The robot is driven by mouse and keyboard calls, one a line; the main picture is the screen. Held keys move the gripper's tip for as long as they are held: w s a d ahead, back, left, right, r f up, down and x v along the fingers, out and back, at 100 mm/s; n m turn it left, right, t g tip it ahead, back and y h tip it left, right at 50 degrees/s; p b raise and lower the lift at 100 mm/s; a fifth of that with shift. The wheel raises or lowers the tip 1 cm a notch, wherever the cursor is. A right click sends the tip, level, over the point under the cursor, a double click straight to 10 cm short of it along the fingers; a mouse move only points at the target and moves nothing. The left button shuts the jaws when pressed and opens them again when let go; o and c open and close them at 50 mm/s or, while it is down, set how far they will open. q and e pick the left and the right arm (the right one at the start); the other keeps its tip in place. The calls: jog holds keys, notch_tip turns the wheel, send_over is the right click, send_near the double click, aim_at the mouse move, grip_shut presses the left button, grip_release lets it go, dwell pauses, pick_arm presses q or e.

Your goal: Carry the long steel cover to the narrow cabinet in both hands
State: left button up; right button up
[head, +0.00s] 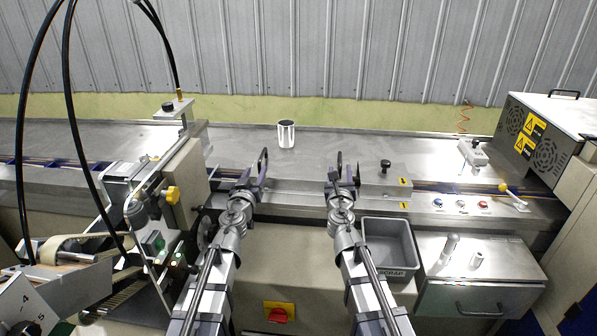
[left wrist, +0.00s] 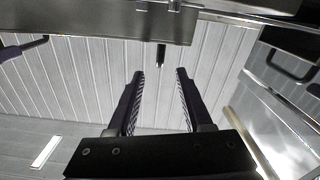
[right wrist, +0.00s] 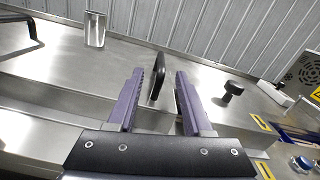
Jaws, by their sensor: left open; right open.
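The long steel cover (head: 296,187) seems to be the bare steel strip lying along the front of the machine bed, with an upright black handle near each end. My left gripper (head: 254,178) is open at the left handle (head: 263,160). In the left wrist view a dark handle (left wrist: 161,55) shows end-on between the open fingers. My right gripper (head: 343,178) is open at the right handle (head: 339,162); in the right wrist view this handle (right wrist: 158,76) stands between the fingers, not visibly gripped. I cannot tell which unit is the narrow cabinet.
A shiny steel cup (head: 286,134) stands on the bed behind the cover. A block with a black knob (head: 386,180) is right of my right gripper. A grey scrap bin (head: 390,246) and a steel box with a handle (head: 481,285) are front right. Black hoses hang at left.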

aim_at(259, 163)
pick_arm(q)
jog(key=w, duration=0.5)
jog(key=w+d, duration=0.1)
jog(key=w, duration=0.1)
jog(key=shift+w, duration=0.4)
pick_arm(e)
jog(key=w, duration=0.5)
jog(key=w+d, duration=0.1)
jog(key=w, duration=0.1)
jog(key=shift+w, duration=0.4)
pick_arm(q)
grip_shut()
pick_arm(e)
grip_shut()
pick_arm(q)
jog(key=shift+d, duration=0.1)
pick_arm(e)
jog(key=shift+r, duration=0.1)
